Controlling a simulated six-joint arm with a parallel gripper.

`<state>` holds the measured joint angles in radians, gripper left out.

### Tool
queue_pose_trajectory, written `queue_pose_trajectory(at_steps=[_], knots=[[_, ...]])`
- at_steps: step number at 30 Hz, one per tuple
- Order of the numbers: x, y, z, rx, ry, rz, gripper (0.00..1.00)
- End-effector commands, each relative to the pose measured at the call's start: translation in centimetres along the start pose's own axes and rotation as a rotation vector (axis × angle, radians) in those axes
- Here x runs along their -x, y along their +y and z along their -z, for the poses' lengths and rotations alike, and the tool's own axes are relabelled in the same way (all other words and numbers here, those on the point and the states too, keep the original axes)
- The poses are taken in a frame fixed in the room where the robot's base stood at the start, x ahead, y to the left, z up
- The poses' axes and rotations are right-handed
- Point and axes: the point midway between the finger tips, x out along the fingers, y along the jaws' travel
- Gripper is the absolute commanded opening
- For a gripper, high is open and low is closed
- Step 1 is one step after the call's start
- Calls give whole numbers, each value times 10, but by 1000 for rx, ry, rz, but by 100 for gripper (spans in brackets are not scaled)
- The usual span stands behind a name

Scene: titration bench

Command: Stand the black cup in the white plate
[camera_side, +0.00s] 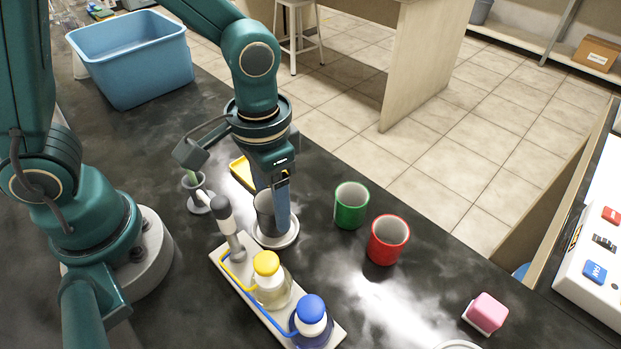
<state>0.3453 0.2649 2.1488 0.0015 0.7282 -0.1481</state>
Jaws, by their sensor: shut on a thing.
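The black cup (264,214) stands upright over the white plate (292,237). It appears to be within the plate's rim, but I cannot tell whether its base touches the plate. My gripper (282,215) points down at the cup and is shut on its wall. The near finger covers the right part of the cup. The far finger is hidden.
A green cup (351,206) and a red cup (388,240) stand to the right. A rack (237,284) with yellow- and blue-capped bottles is in front. A yellow tray (241,171) lies behind. A pink block (487,313) is at the lower right. A blue bin (135,62) stands at the back left.

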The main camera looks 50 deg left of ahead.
Motion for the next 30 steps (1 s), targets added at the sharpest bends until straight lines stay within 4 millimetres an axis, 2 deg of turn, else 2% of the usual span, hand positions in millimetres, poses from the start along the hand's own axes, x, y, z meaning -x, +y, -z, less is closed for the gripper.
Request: queue_pose_trajectory(at_steps=[30], knots=[[-7,0,0,0,0,0,28]])
